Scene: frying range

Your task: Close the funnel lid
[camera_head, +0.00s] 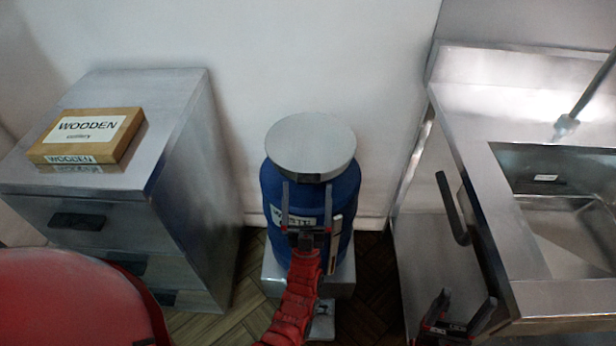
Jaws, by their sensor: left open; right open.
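The round grey funnel lid (312,147) sits over the top of a blue drum (348,200). The lid looks roughly level, but I cannot tell whether it is fully down, and the funnel opening is hidden. My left gripper (306,188) is open and empty in front of the drum, its fingers pointing up toward the near edge of the lid. I cannot tell whether they touch the drum. My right gripper (468,298) is open and empty at the lower right, in front of the steel sink unit and away from the drum.
The drum stands on a grey metal base (340,281). A steel drawer cabinet (185,110) with a cardboard box (131,130) on top stands at left. A steel sink unit (480,170) with a black handle (452,208) is at right. A white wall is behind.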

